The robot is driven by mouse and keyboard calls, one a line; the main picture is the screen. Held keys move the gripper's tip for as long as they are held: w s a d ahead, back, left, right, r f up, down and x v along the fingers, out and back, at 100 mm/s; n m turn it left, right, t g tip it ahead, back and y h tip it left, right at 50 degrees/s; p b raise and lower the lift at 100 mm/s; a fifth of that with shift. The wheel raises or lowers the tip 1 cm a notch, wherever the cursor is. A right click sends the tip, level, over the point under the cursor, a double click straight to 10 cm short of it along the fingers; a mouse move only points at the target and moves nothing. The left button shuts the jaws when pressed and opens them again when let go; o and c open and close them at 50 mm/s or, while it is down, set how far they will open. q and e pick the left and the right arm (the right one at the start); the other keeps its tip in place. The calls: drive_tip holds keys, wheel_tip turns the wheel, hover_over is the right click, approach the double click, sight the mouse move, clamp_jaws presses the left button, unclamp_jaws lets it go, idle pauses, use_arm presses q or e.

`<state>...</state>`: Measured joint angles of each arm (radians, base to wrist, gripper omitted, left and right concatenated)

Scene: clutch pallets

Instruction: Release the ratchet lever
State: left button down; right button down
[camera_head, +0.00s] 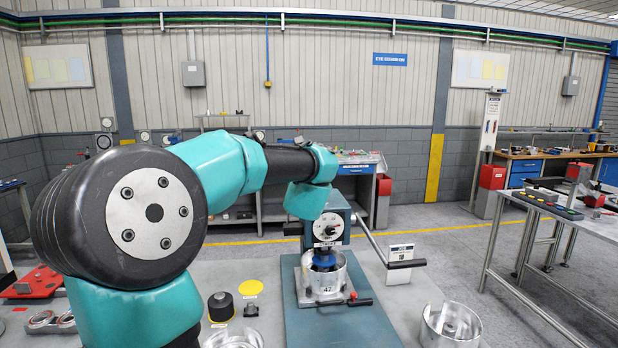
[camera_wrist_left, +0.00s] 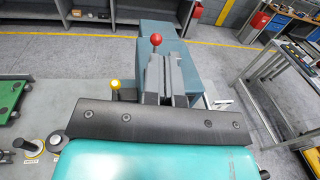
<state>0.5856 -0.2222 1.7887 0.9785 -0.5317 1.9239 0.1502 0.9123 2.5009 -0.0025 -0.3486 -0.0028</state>
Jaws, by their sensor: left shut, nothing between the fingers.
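A press (camera_head: 328,225) with a round dial stands on a blue-grey base plate (camera_head: 340,325). A long lever (camera_head: 371,238) with a black grip runs down from its right side. A metal housing (camera_head: 325,282) sits under the press around a blue part (camera_head: 323,260). In the left wrist view a red ball knob (camera_wrist_left: 156,39) shows just beyond my left gripper (camera_wrist_left: 166,62), and a yellow knob (camera_wrist_left: 115,84) stands to the left. I cannot tell which lever is the ratchet lever.
A black-gripped handle (camera_head: 346,302) lies at the housing's front. A second metal ring (camera_head: 450,325) stands front right, a black cylinder (camera_head: 221,306) and yellow disc (camera_head: 251,287) left of the plate. A small sign (camera_head: 399,265) stands behind the lever grip. A side bench (camera_head: 560,212) is far right.

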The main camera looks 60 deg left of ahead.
use_arm(q)
drive_tip(key=s+d, duration=0.1)
drive_tip(key=d+r, duration=0.1)
drive_tip(key=d, duration=0.1)
drive_tip(key=shift+s, duration=0.35)
